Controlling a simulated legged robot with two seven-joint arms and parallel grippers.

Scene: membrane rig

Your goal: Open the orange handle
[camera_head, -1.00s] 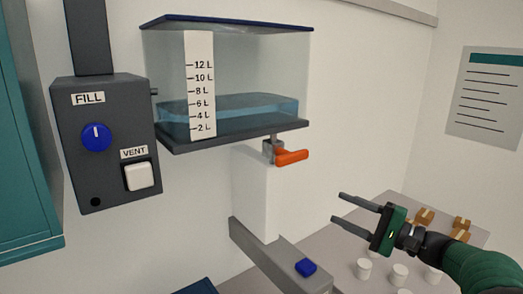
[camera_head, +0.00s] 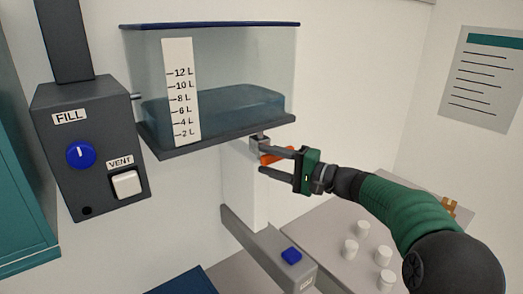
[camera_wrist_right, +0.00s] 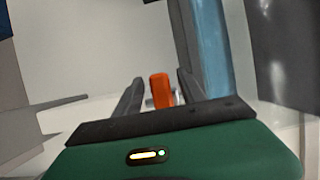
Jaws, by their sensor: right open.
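The orange handle (camera_head: 271,158) sits on a grey valve (camera_head: 258,142) under the water tank (camera_head: 215,95). In the head view its right part is partly hidden behind my gripper's upper finger. My right gripper (camera_head: 263,160) comes in from the right, open, with its fingertips at the handle. In the right wrist view the orange handle (camera_wrist_right: 160,90) stands upright in the picture between the two dark fingers of my right gripper (camera_wrist_right: 158,88). I cannot tell whether a finger touches it. My left gripper is not in view.
A grey box with a blue FILL knob (camera_head: 80,155) and a white VENT button (camera_head: 126,184) hangs at the left. A grey beam with a blue button (camera_head: 291,256) lies below the valve. A table (camera_head: 322,235) with several white cups is at lower right.

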